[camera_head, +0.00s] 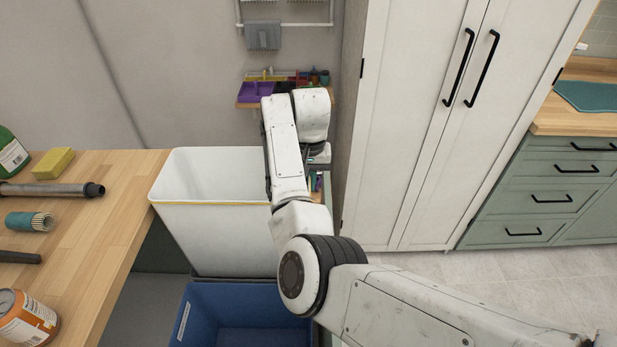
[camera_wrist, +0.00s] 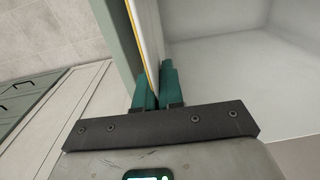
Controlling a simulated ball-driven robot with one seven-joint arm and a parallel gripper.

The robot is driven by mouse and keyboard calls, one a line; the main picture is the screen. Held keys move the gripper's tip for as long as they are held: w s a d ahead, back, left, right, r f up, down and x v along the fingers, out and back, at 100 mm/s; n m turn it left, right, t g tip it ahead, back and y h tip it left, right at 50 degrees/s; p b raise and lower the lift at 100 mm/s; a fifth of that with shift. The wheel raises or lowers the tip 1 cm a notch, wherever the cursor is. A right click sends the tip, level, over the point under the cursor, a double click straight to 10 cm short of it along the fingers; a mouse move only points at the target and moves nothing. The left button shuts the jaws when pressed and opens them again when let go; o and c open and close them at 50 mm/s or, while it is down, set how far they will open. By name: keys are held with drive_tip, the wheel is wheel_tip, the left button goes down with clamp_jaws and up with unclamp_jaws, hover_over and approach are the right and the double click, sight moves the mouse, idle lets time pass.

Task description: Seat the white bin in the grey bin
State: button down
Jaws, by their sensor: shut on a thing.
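The white bin (camera_head: 215,225) has a yellow line below its rim and stands upright beside the wooden worktop, its right part hidden behind my arm. In the wrist view its wall and pale interior (camera_wrist: 230,75) fill the right side. My gripper (camera_wrist: 156,88) is shut on the bin's wall at the rim, with one teal finger on each side. In the head view my gripper is mostly hidden by my wrist. I cannot clearly make out the grey bin; a dark grey edge shows just under the white bin. Whether the white bin rests in it, I cannot tell.
A blue bin (camera_head: 205,310) stands just in front of the white bin. The wooden worktop (camera_head: 110,215) at left holds a can (camera_head: 27,318), a sponge (camera_head: 53,163) and a pipe (camera_head: 50,189). A tall white cabinet (camera_head: 420,120) stands at right, with open floor before it.

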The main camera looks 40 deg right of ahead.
drive_tip(key=shift+f+b, duration=0.5)
drive_tip(key=shift+f, duration=1)
drive_tip(key=shift+f+b, duration=1.45)
drive_tip(key=shift+f, duration=1.5)
drive_tip(key=shift+f+b, duration=0.55)
drive_tip(key=shift+f, duration=0.35)
drive_tip(key=c, duration=0.7)
unclamp_jaws()
drive_tip(key=shift+f, duration=0.1)
